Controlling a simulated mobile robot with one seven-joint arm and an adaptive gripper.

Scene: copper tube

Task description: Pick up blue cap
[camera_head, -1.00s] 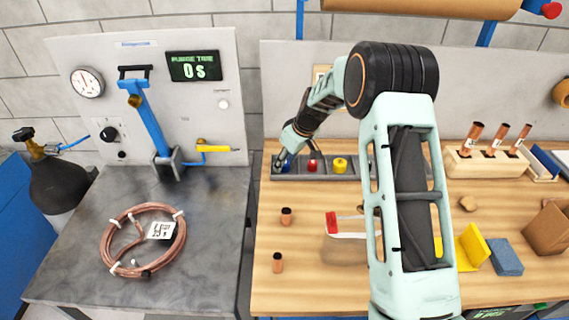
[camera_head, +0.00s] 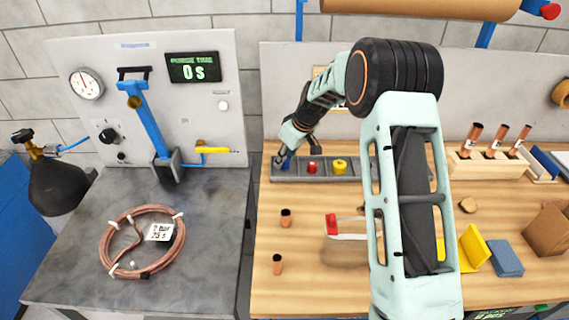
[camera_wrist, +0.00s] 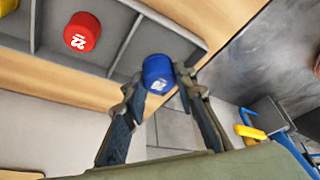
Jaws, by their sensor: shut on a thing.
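The blue cap (camera_wrist: 158,74) is between the fingertips of my gripper (camera_wrist: 155,85) in the wrist view, with white marking on its side. My gripper is shut on it. In the head view my gripper (camera_head: 284,160) is at the left end of the grey compartment tray (camera_head: 315,178), and the cap is a small blue patch mostly hidden by the fingers. Whether the cap touches the tray floor is hard to tell; in the wrist view it appears beside the tray's end compartment.
A red cap (camera_head: 312,167) and a yellow cap (camera_head: 339,166) sit in neighbouring tray compartments. Copper pieces (camera_head: 286,217) stand on the wooden table (camera_head: 300,290). A metal bench (camera_head: 75,205) with a copper coil (camera_head: 118,270) is at the left, across a gap.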

